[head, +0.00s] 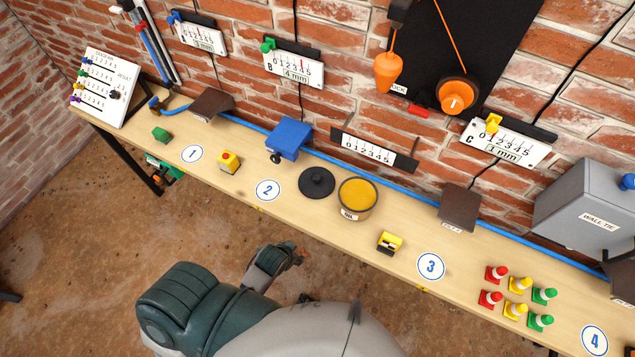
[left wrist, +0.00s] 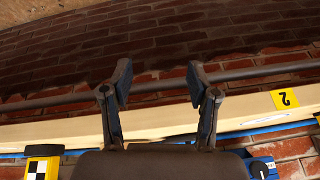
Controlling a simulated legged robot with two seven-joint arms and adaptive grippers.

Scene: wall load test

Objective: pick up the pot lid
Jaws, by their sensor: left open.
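The pot lid (head: 317,183) is a dark round disc with a small knob. It lies flat on the wooden bench, just left of a round pot (head: 357,197) with a yellow-orange top. My left gripper (head: 287,257) is in front of the bench, below and left of the lid in the head view and apart from it. In the left wrist view its two fingers (left wrist: 159,82) stand apart with nothing between them. The lid is not identifiable in the left wrist view. My right gripper is not in view.
The long bench (head: 222,181) runs along a brick wall. A blue block (head: 289,138) stands behind the lid, and a yellow-and-black block (head: 390,243) lies right of the pot. A blue hose (head: 340,160) runs along the back. Small coloured cones (head: 515,309) stand farther right.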

